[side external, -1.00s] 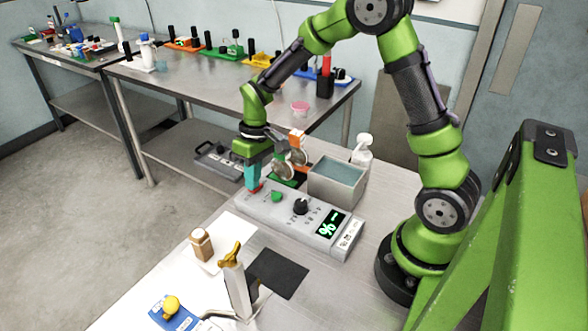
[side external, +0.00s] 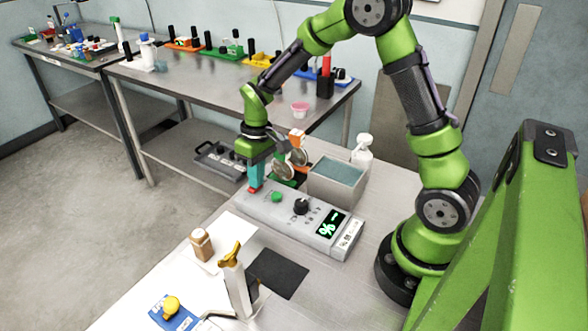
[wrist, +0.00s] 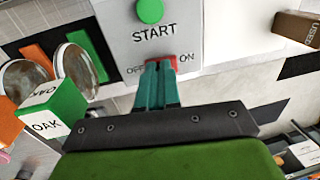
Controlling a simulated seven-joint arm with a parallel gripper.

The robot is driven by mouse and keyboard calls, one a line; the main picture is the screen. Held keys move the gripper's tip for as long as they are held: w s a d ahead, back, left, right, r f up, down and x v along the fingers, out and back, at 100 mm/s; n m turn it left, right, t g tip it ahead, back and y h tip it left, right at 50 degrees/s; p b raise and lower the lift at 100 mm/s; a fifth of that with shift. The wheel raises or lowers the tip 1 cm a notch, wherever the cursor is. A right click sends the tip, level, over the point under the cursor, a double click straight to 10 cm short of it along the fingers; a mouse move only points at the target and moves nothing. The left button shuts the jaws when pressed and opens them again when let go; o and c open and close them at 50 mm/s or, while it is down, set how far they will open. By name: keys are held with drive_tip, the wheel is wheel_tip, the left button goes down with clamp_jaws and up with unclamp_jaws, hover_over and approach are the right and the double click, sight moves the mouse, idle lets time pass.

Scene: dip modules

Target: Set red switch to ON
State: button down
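The red switch (wrist: 174,60) sits at the edge of the grey control box, between the OFF and ON labels in the wrist view. It also shows at the box's left end in the side view (side external: 255,189). My gripper (wrist: 158,66) has its teal fingers together, with the tips at the switch and partly covering it. In the side view my gripper (side external: 255,182) points down right over the switch. Contact and the switch's exact position are hard to tell. The grey box (side external: 288,228) also carries a green START button (side external: 277,196), a black knob (side external: 301,206) and a lit display.
A grey bath (side external: 338,182) with blue-green contents stands just behind the box. A green OAK block (wrist: 50,110) and round discs (wrist: 28,80) are close beside my gripper.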

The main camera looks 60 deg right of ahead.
drive_tip(key=shift+d, duration=0.1)
wheel_tip(320, 180, up, 14)
drive_tip(key=d, duration=0.2)
drive_tip(key=shift+d, duration=0.35)
drive_tip(key=shift+f, duration=0.15)
drive_tip(key=shift+a+r+y, duration=0.25)
drive_tip(key=shift+a+y, duration=0.15)
drive_tip(key=shift+a, duration=0.4)
drive_tip(key=shift+f, duration=0.1)
drive_tip(key=a+f, duration=0.1)
drive_tip(key=f, duration=0.8)
drive_tip(key=a+f, duration=0.1)
drive_tip(key=f, duration=0.3)
drive_tip(key=shift+a+f, duration=0.35)
